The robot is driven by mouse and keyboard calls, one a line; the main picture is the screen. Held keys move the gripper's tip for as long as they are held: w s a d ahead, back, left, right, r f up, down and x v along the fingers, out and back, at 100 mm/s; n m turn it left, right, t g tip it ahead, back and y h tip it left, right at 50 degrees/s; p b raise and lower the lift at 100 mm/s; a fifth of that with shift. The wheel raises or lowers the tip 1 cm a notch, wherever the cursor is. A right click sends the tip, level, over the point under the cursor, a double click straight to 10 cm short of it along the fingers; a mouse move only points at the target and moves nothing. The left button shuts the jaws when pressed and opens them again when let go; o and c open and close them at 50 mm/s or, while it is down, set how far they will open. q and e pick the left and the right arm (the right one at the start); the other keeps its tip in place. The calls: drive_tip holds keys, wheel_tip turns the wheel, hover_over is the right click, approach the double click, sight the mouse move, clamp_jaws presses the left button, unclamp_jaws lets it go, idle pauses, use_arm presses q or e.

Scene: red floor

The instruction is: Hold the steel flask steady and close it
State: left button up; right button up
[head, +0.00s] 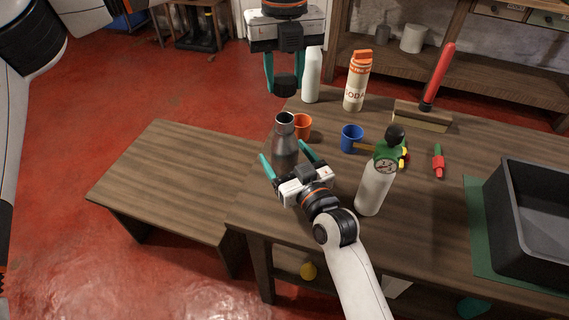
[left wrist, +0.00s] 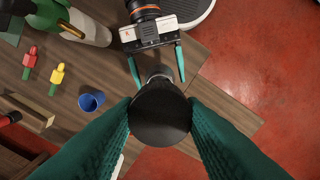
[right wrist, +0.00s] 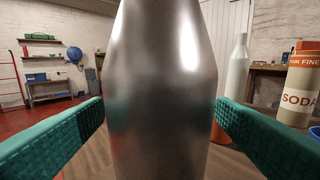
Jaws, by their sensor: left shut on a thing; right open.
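The steel flask (head: 285,150) stands upright and open-topped near the table's left edge. My right gripper (head: 289,157) is open, with its fingers on either side of the flask body. In the right wrist view the flask (right wrist: 163,90) fills the middle, with gaps to both fingers. My left gripper (head: 285,75) is shut on a black cap (head: 285,86), held above the flask and apart from it. In the left wrist view the cap (left wrist: 160,112) hides most of the flask.
An orange cup (head: 303,121) stands close behind the flask, with a blue cup (head: 352,133) farther right. A white bottle (head: 312,80), a soda bottle (head: 356,85) and a green-topped bottle (head: 375,188) stand around. A dark bin (head: 520,205) is at right. A bench (head: 165,185) adjoins left.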

sight(285, 117)
drive_tip(key=shift+w+a, duration=0.25)
drive_tip(key=shift+w, duration=0.3)
drive_tip(key=shift+c, duration=0.6)
drive_tip(key=c, duration=1.4)
use_arm(q)
drive_tip(key=shift+f, duration=2.45)
use_arm(e)
drive_tip(key=shift+o, duration=0.2)
use_arm(q)
drive_tip(key=shift+f, duration=0.9)
drive_tip(key=shift+f, duration=0.55)
